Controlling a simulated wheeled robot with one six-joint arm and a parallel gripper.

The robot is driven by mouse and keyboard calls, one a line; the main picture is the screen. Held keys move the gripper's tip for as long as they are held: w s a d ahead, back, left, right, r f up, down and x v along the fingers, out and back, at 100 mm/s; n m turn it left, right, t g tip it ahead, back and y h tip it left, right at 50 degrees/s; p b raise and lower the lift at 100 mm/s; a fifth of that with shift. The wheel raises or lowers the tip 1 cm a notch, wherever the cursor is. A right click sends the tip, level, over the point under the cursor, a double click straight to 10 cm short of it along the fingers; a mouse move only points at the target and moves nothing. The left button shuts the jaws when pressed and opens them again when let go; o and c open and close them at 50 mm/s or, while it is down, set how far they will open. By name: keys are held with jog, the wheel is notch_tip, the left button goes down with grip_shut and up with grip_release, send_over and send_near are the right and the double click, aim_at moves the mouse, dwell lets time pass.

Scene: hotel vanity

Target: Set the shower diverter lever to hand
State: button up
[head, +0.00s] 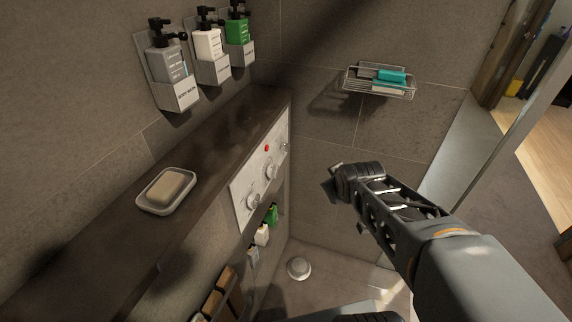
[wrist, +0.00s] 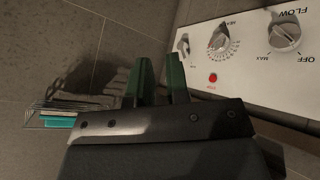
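The shower control panel (head: 262,180) is a pale plate below the dark ledge. The diverter lever (head: 284,147) is the small control at its far end; its exact setting is too small to read. In the wrist view the panel (wrist: 250,72) appears upside down at upper right, and the diverter (wrist: 183,44) is at its left end, partly cut by shadow. My gripper (head: 334,182) is to the right of the panel, apart from it. In the wrist view its two green-padded fingers (wrist: 160,70) have a gap with nothing between them.
The panel also carries a heat dial (wrist: 219,38), a flow knob (wrist: 285,33) and a red button (wrist: 213,78). A soap dish (head: 190,203) sits on the ledge (head: 110,225). Wall dispensers (head: 208,45) hang above. A wire basket (head: 378,82) is on the far wall.

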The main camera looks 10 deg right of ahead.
jog(key=w+d+f+n+t+b, duration=0.1)
jog(key=d+f+b, duration=0.1)
jog(key=w+d+f+n+t+h+b, duration=0.1)
jog(key=w+d+f+b, duration=0.1)
jog(key=f, duration=0.1)
jog(key=w+d+f+n+t+b, duration=0.1)
jog(key=w+d+f+b, duration=0.1)
jog(key=f+b, duration=0.1)
jog(key=shift+w+n+t+h, duration=0.2)
jog(key=shift+n+t+h, duration=0.1)
jog(key=shift+t, duration=0.1)
grip_shut()
jog(key=d+f+n+t+b, duration=1)
jog(key=n+b, duration=0.5)
jog(key=b, duration=0.3)
jog(key=shift+w+t+b, duration=0.3)
jog(key=shift+t, duration=0.2)
jog(key=shift+d+f, duration=0.1)
